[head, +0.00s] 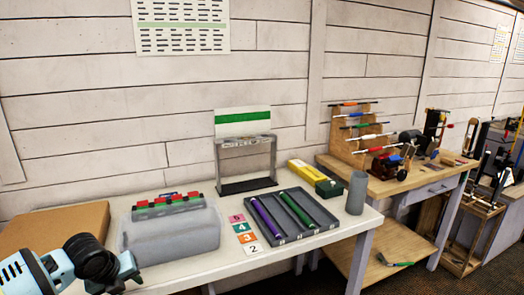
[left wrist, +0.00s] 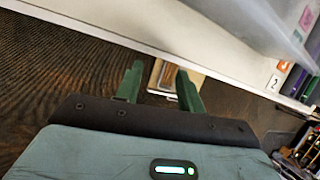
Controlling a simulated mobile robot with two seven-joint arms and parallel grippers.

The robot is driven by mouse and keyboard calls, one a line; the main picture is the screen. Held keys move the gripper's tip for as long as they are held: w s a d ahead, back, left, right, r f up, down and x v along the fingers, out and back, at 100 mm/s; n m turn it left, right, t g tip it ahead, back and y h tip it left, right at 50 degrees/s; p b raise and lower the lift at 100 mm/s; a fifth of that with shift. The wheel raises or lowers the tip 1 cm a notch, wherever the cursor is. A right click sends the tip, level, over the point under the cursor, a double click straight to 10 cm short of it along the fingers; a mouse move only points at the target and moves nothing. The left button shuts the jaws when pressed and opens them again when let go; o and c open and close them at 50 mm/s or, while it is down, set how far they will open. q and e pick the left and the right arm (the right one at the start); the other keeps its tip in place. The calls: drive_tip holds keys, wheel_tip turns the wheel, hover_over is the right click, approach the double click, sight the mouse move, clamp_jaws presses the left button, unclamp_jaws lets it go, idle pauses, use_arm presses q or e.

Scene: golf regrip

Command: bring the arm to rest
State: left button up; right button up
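My right gripper is in neither view.
The white table (head: 262,262) holds a translucent bin (head: 172,235), a grey tray (head: 287,238) with purple and green grips, numbered cards (head: 246,239), a cardboard box (head: 55,228) and a grey cup (head: 356,192). A wooden workbench (head: 430,178) stands right.

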use_arm(q)
drive_tip(key=s+d+f+n+t+h, duration=0.1)
drive_tip(key=s+d+f+n+h, duration=0.1)
drive_tip(key=s+d+f+n, duration=0.5)
drive_tip(key=s+d+f+n+t+h, duration=0.1)
drive_tip(key=s+d+f+n+h, duration=0.25)
drive_tip(key=s+d+f, duration=0.6)
drive_tip(key=s+f+n+t+y, duration=0.1)
drive_tip(key=s+f+n+y, duration=0.1)
drive_tip(key=s+n, duration=0.6)
drive_tip(key=s+f+n+y, duration=0.1)
drive_tip(key=s+f+n, duration=0.3)
drive_tip(key=s+n, duration=0.4)
drive_tip(key=s+d, duration=0.1)
drive_tip(key=s, duration=0.3)
drive_tip(key=shift+s+t+y, duration=0.15)
drive_tip(key=shift+t+y, duration=0.2)
drive_tip(key=shift+t, duration=0.05)
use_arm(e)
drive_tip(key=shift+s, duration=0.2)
use_arm(q)
drive_tip(key=shift+n, duration=0.25)
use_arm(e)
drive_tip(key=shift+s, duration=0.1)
